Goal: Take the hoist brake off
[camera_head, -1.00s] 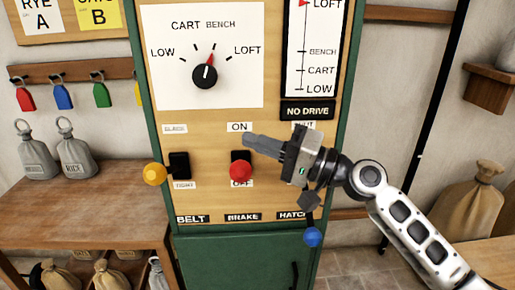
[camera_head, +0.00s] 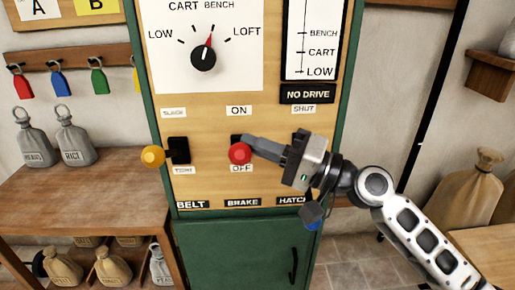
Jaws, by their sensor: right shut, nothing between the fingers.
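The brake lever's red knob (camera_head: 239,154) stands out from the panel above the BRAKE label (camera_head: 243,202). It sits just above the OFF label (camera_head: 242,168), well below the ON label (camera_head: 239,110). My right gripper (camera_head: 248,141) reaches in from the right, its fingers shut and empty. Its fingertips are at the knob's upper right and cover part of the lever's black slot. I cannot tell whether they touch the knob. My left gripper is not in view.
The belt lever's yellow knob (camera_head: 152,156) is to the left. The hatch lever's blue knob (camera_head: 312,225) is partly hidden behind my right gripper. A dial (camera_head: 203,58) and a NO DRIVE sign (camera_head: 307,94) are above. A wooden table (camera_head: 80,200) stands left of the green cabinet.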

